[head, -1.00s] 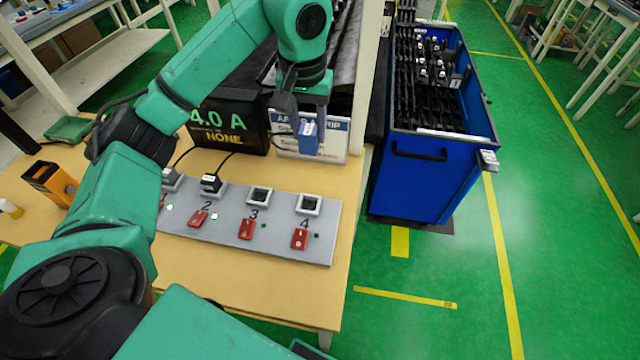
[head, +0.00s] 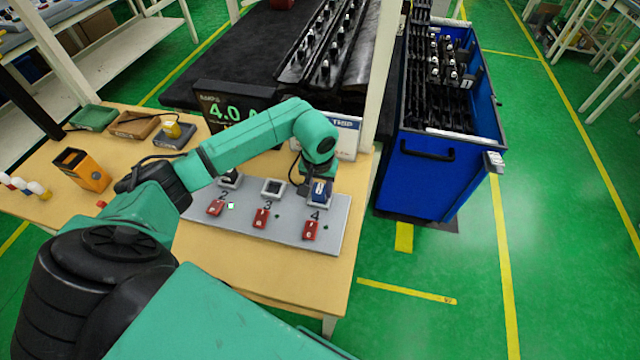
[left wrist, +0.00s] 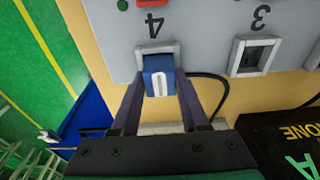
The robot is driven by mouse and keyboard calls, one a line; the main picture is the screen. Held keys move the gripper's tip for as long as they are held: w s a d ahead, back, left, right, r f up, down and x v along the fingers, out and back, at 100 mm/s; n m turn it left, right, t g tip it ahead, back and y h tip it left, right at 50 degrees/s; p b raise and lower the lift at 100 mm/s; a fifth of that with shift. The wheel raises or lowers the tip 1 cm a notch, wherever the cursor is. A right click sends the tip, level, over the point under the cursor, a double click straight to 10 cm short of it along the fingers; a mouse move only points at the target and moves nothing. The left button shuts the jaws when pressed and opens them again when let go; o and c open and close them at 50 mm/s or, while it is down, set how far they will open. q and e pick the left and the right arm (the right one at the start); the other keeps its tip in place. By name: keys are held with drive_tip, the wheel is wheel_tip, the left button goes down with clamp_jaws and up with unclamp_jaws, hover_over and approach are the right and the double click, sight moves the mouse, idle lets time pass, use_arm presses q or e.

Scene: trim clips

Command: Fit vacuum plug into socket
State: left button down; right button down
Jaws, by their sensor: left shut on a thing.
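The blue vacuum plug (head: 320,191) is at socket 4 (left wrist: 157,48), the last socket on the right of the grey panel (head: 268,238). My left gripper (head: 318,182) is shut on the plug, with a finger on each side of it in the left wrist view (left wrist: 158,90). The plug's front end meets the white frame of socket 4; how deep it sits I cannot tell. Socket 3 (head: 273,188) is empty. My right gripper is not in view.
Red switches such as the one under socket 4 (head: 310,230) line the panel's front. A display reading 4.0 A (head: 228,104) and a white sign (head: 347,136) stand behind. A black cable (left wrist: 217,92) runs beside the gripper. A blue cart (head: 425,185) stands right of the table.

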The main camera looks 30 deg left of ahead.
sight(318, 193)
use_arm(q)
drive_tip(key=shift+f, duration=0.15)
drive_tip(key=c, duration=0.8)
unclamp_jaws()
drive_tip(key=shift+b, duration=0.35)
drive_tip(key=shift+c, duration=0.2)
drive_tip(key=o, duration=0.4)
drive_tip(key=shift+r, duration=0.3)
drive_tip(key=r+b, duration=0.1)
drive_tip(key=r, duration=0.3)
drive_tip(key=s+r+b, duration=0.1)
drive_tip(key=r, duration=0.2)
drive_tip(key=r+b, duration=0.1)
drive_tip(key=r, duration=0.3)
drive_tip(key=shift+s+d+r+b, duration=0.2)
drive_tip(key=shift+s+r+b, duration=0.05)
drive_tip(key=shift+r+b, duration=0.1)
